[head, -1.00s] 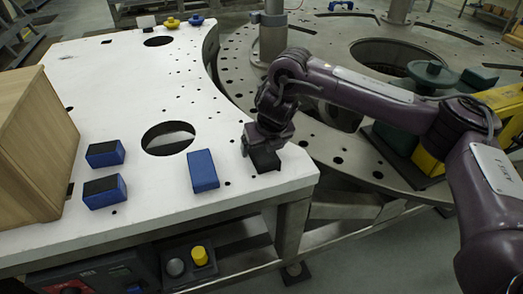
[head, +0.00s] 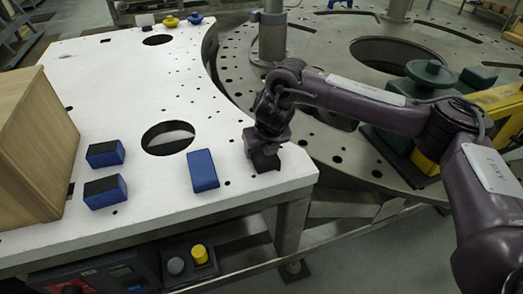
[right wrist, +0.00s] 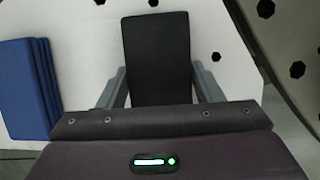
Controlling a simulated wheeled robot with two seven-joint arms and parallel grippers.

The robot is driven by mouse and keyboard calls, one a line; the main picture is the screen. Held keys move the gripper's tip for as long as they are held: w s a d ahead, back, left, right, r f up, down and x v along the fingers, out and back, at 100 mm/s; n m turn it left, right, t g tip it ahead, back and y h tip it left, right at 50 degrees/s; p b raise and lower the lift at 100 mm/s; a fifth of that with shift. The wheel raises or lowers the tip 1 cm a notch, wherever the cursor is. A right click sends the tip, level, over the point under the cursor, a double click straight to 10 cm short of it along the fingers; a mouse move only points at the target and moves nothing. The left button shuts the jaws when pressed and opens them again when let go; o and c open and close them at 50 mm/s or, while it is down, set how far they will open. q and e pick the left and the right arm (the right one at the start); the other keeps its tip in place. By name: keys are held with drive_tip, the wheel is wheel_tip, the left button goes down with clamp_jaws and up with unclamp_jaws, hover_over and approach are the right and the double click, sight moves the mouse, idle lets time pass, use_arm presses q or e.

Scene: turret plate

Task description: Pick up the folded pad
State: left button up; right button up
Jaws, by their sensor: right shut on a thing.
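A black rectangular pad (head: 266,161) stands near the front right corner of the white table. My right gripper (head: 265,152) is over it from above, with its fingers shut on the pad's two sides. In the right wrist view the black pad (right wrist: 156,58) lies between the fingers (right wrist: 158,88). The pad appears still at table level. A blue pad with several layered folds along its edge (right wrist: 28,85) lies apart to the left of the gripper; it also shows in the head view (head: 203,171). My left gripper is not in view.
Two blue blocks with black tops (head: 105,153) (head: 105,191) lie left, beside a wooden box (head: 35,150). The white table (head: 110,85) has a large round hole (head: 168,138). A round metal turret plate (head: 330,150) lies to the right. The table's front edge is close to the gripper.

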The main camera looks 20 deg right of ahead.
drive_tip(key=shift+w+r, duration=0.1)
drive_tip(key=shift+r, duration=0.45)
wheel_tip(320, 180, up, 5)
drive_tip(key=shift+f+b, duration=0.1)
drive_tip(key=shift+b, duration=0.5)
wheel_tip(320, 180, up, 14)
drive_tip(key=p, duration=0.2)
